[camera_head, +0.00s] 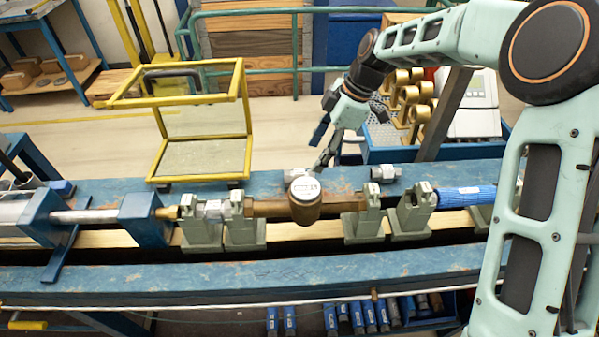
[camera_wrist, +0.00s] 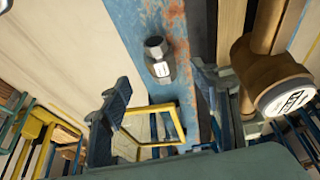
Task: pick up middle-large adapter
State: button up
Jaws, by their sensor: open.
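A silver metal adapter with a white label (camera_wrist: 160,62) lies on the blue bench top in the wrist view. It appears to be the fitting behind the round meter (camera_head: 296,174) in the head view, partly hidden by the meter. A second silver fitting (camera_head: 385,174) lies farther right on the bench's back strip. Which one is the middle-large adapter I cannot tell for sure. My gripper (camera_head: 325,150) is open and empty above the back of the bench, pointing down. In the wrist view the labelled adapter shows beyond and between the fingers, apart from them.
The brown meter (camera_head: 306,200) with its white dial is clamped in line on the bench, close to my gripper. A yellow frame (camera_head: 203,130) stands to the left. A blue tray (camera_head: 440,153) with brass fittings and a grey box lies behind at right.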

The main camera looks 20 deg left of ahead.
aim_at(303, 171)
jog(key=x, duration=0.4)
jog(key=shift+s+f, duration=0.1)
jog(key=shift+f, duration=0.05)
jog(key=p+x, duration=0.1)
jog(key=x, duration=0.1)
jog(key=p+x, duration=0.1)
jog(key=x, duration=0.1)
jog(key=shift+a, duration=0.35)
jog(key=shift+f, duration=0.45)
jog(key=shift+a, duration=0.1)
jog(key=c, duration=1.6)
